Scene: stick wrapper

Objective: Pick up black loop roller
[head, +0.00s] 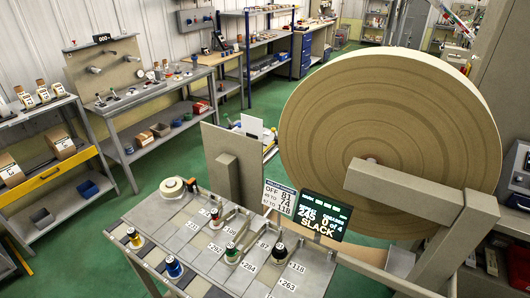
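A small roller with a black body (279,254) stands upright on the grey table at the front, near the label 118. Other small rollers stand on the same table: one with a yellow band (134,239), one with blue (174,268), one with green (232,254), and a smaller one with red (215,219). Neither of my grippers shows in the head view.
A huge tan roll (390,125) on a grey frame fills the right side. A screen reading SLACK (322,217) and a white sign (279,197) stand behind the table. A cream tape roll (172,189) lies at its back left. Green floor is open at left.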

